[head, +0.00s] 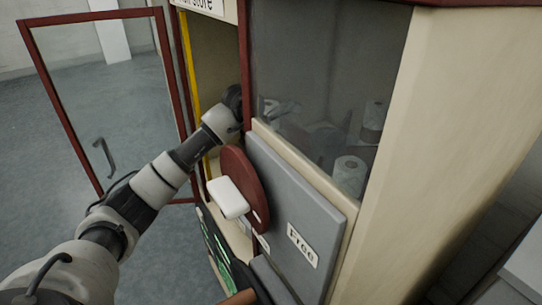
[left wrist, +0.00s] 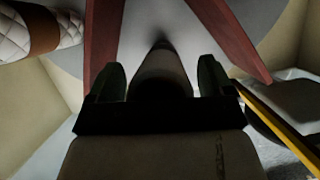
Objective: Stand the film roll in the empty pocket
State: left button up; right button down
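My left arm reaches into the open front of the cabinet in the head view, where its gripper is hidden behind the red-brown post. In the left wrist view, the two fingers of my left gripper (left wrist: 162,80) stand apart. A dark, tapering grey shape (left wrist: 162,68) fills much of the space between them. I cannot tell whether it is the film roll or whether the fingers touch it. Pale rolls (head: 350,174) stand behind the glass in the head view. The empty pocket cannot be made out. My right gripper is out of view.
A glass door with a red-brown frame (head: 160,60) stands open at the left. A yellow strip (head: 188,62) edges the opening. A grey panel labelled "Free" (head: 285,205) and a dark red disc (head: 240,168) are on the front. A quilted white roll (left wrist: 65,28) shows in the wrist view.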

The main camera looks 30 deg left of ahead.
pick_arm(q)
jog(key=shift+r, duration=0.1)
jog(key=v, duration=1.2)
jog(key=shift+d, duration=0.1)
